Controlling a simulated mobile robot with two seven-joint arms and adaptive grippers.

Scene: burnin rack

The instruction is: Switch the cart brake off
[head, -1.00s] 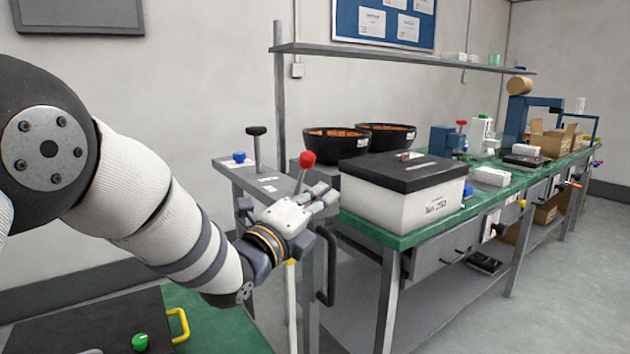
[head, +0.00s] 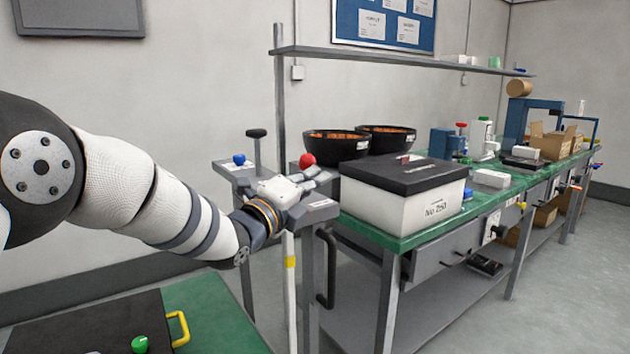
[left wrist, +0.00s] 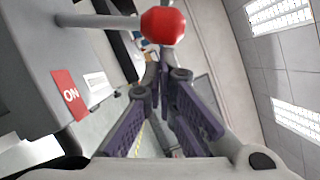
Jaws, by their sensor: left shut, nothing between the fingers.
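A red-knobbed lever (head: 306,160) stands on a grey cart top (head: 235,170) left of the bench. In the left wrist view its red knob (left wrist: 163,25) is close beyond the fingertips, and its pale stem runs left to a grey panel. A red ON label (left wrist: 70,94) is on that panel beside the stem. My left gripper (head: 318,178) is shut and empty, right by the lever; its purple-grey fingers (left wrist: 165,78) show in the left wrist view. I cannot tell whether they touch the lever. In the head view the lever's stem is hidden behind the gripper.
A black-knobbed lever (head: 257,133) and a blue knob (head: 239,159) stand on the cart top. A white box with a black lid (head: 400,215) sits close right on the green bench (head: 385,236). A dark panel with a green knob (head: 139,344) lies in front.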

